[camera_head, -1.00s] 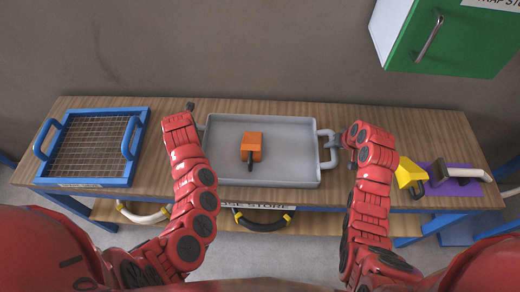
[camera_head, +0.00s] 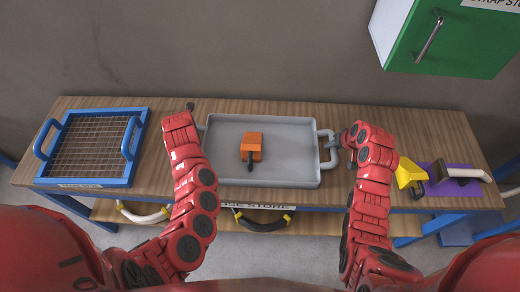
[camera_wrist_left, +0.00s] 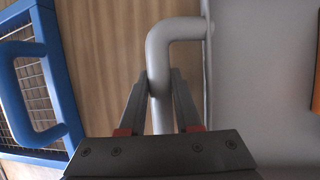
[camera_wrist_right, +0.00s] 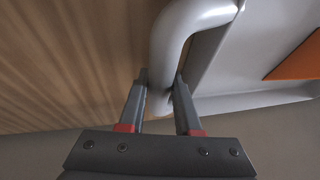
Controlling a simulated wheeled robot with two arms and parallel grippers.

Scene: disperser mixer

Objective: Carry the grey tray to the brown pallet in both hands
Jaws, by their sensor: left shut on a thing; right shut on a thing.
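The grey tray (camera_head: 290,173) rests on the wooden bench top, with an orange block-like tool (camera_head: 251,146) with a dark handle lying in it. My left gripper (camera_wrist_left: 160,85) is shut on the tray's left handle (camera_wrist_left: 178,29); in the head view my left arm mostly hides this grip. My right gripper (camera_head: 343,139) is shut on the tray's right handle (camera_head: 328,148). The right wrist view shows the handle (camera_wrist_right: 185,25) between the two fingers. The brown pallet cannot be made out in these frames.
A blue-framed mesh tray (camera_head: 91,147) stands left of the grey tray on the bench (camera_head: 390,196). A yellow scoop (camera_head: 408,174) and a brush-like tool on a purple mat (camera_head: 457,188) lie at the right. A green cabinet (camera_head: 465,40) hangs above right. A wall (camera_head: 220,50) closes the back.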

